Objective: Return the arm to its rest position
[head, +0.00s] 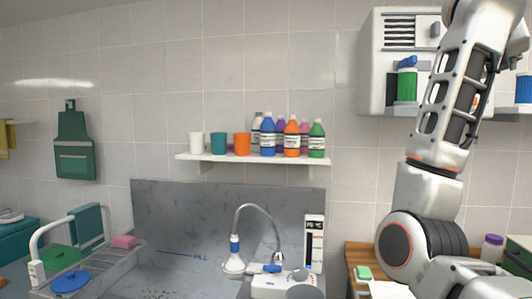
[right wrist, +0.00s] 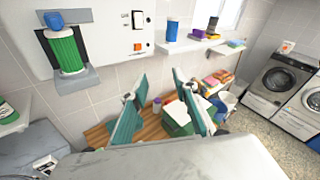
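My right arm (head: 465,100) is raised at the right of the head view, in front of the tiled wall and a white wall cabinet. Its gripper is outside the head view. In the right wrist view my right gripper (right wrist: 160,76) has its two teal fingers spread well apart with nothing held between them. Beyond the fingers lie a wooden counter and some green and white items. My left arm and left gripper are in neither view.
A white wall unit (head: 377,80) holds a green cylinder (head: 406,86) close to my right arm. A shelf (head: 255,159) carries cups and bottles. Below are a steel basin with a curved tap (head: 258,206) and a wooden counter (head: 357,248). Washing machines (right wrist: 275,80) stand at right.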

